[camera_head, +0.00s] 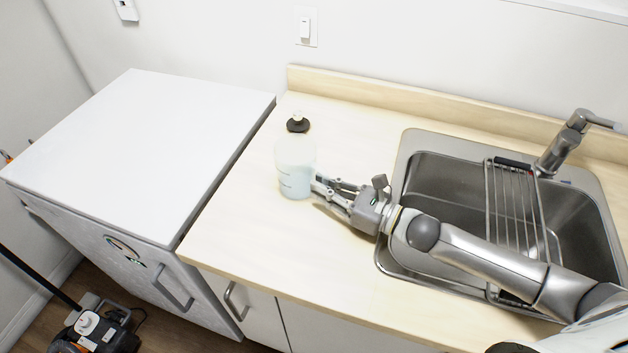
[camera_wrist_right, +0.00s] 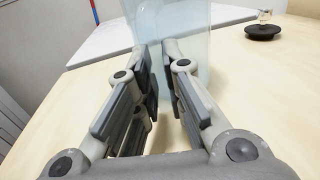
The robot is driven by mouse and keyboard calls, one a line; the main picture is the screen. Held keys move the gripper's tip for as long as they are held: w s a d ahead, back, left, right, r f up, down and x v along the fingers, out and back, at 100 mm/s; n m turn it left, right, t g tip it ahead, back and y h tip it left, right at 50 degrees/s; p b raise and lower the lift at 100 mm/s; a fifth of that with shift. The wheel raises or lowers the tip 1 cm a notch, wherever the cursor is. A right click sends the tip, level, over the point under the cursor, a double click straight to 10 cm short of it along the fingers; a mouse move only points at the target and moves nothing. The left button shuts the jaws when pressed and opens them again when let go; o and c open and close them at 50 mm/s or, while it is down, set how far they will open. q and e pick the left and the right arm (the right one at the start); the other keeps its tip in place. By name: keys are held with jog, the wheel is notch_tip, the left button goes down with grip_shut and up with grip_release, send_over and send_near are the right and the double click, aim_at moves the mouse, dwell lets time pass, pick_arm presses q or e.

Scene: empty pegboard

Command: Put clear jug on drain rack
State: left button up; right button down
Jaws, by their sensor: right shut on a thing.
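The clear jug (camera_head: 295,165) stands upright on the wooden counter, left of the sink. It is pale and see-through, with markings low on its side. My right gripper (camera_head: 317,187) reaches it from the right and is shut on its near right side. In the right wrist view the jug (camera_wrist_right: 181,30) shows behind the fingers (camera_wrist_right: 163,85), which pinch a part of it that they mostly hide. The drain rack (camera_head: 515,200) is a wire rack lying across the right part of the sink. My left gripper is not in view.
The steel sink (camera_head: 398,170) has a faucet (camera_head: 570,140) at its back right. A small dark-based object (camera_head: 298,125) stands behind the jug; it also shows in the wrist view (camera_wrist_right: 263,30). A white appliance top (camera_head: 150,140) lies left. The counter front is clear.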

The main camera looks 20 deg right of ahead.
jog(key=shift+r, duration=0.15)
jog(key=shift+r, duration=0.2)
notch_tip(320, 180, up, 2)
jog(key=shift+r+b, duration=0.1)
jog(key=shift+b, duration=0.65)
jog(key=s+a+r, duration=0.3)
jog(key=s+r, duration=0.7)
jog(key=s, duration=0.3)
jog(key=shift+s+a+p, duration=0.25)
jog(key=shift+a+p, duration=0.15)
jog(key=shift+p, duration=0.05)
